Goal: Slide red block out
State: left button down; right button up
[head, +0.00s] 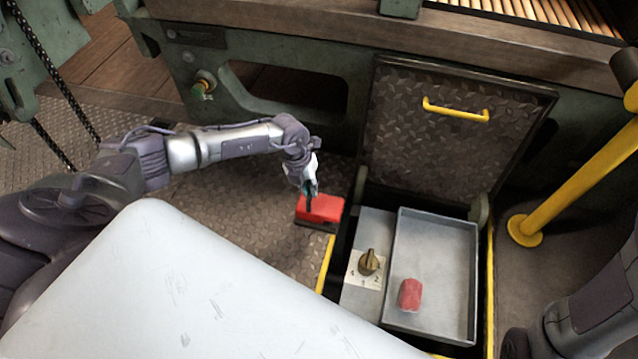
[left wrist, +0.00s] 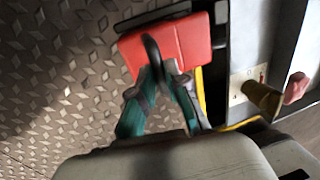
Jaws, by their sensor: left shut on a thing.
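A red block (head: 328,207) with a dark base sits on the tread-plate floor at the left edge of an open floor hatch. In the left wrist view the red block (left wrist: 193,42) is broad and flat-topped. My left gripper (head: 309,203) comes down onto it from above. In the left wrist view its teal fingers (left wrist: 160,70) are close together, shut at a dark upright part over the block's top. The fingers hide part of this contact. My right gripper is outside the views; only part of my right arm shows at lower right.
The hatch holds a grey metal tray (head: 462,250) with a smaller red piece (head: 410,294) in it. A brass knob (head: 369,262) stands left of the tray. The hatch lid (head: 440,150) is raised, with a yellow handle. A yellow post (head: 575,195) stands at right.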

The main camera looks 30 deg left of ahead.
pick_arm(q)
jog(key=c, duration=1.2)
grip_release()
jog(key=shift+s+a, duration=0.1)
jog(key=shift+a, duration=0.25)
jog(key=shift+r, duration=0.3)
jog(key=v, duration=1.1)
jog(key=shift+r, duration=0.25)
jog(key=shift+d, duration=0.1)
